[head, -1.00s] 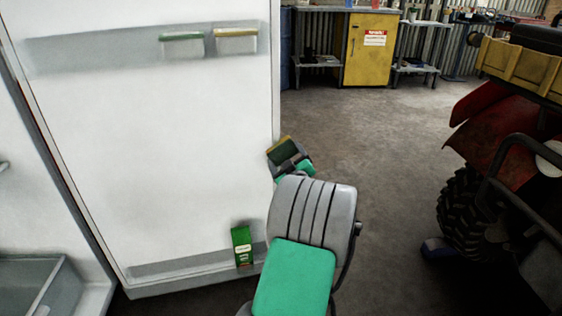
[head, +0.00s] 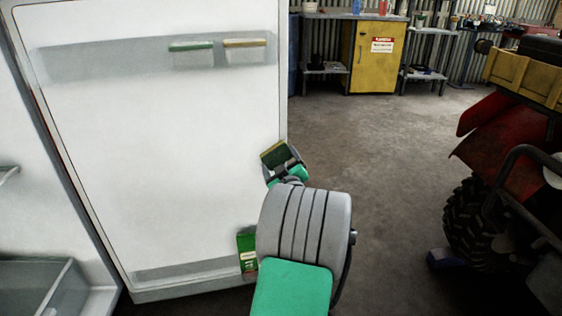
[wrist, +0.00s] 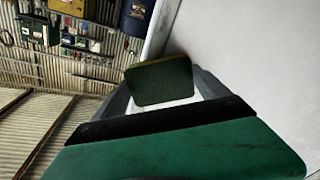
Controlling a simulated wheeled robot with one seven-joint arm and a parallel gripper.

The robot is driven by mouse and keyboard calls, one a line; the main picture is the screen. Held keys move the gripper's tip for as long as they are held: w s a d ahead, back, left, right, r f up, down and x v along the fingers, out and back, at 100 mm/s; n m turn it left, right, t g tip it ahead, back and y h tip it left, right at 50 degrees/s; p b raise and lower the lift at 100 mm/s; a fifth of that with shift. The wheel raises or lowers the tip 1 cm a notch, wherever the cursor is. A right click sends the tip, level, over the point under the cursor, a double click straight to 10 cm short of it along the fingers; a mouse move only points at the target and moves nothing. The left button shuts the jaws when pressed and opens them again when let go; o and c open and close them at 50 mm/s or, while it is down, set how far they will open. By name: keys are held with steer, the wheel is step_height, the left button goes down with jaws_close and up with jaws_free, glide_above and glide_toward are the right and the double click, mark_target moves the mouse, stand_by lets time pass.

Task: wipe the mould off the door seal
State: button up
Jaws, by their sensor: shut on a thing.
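The white fridge door (head: 170,140) stands open with its inner face toward me. A thin grey seal line (head: 60,155) runs down its left side; mould is too small to make out. My gripper (head: 279,160) is shut on a sponge (head: 274,152) with a dark green pad and a yellowish layer. The sponge overlaps the door's right edge in the head view; I cannot tell whether it touches. In the wrist view the sponge (wrist: 163,84) sits between the fingers, beside the white door (wrist: 245,55).
Two small boxes (head: 191,46) (head: 245,43) sit in the door's upper shelf. A green carton (head: 246,252) stands in the lower shelf, partly behind my arm. The red quad (head: 490,140) is at right. A yellow cabinet (head: 362,58) is at the back. The floor between is clear.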

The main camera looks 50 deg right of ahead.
steer(key=b+v, duration=0.1)
steer(key=v, duration=0.5)
steer(key=shift+s, duration=0.1)
steer(key=v, duration=0.3)
stand_by(0.4)
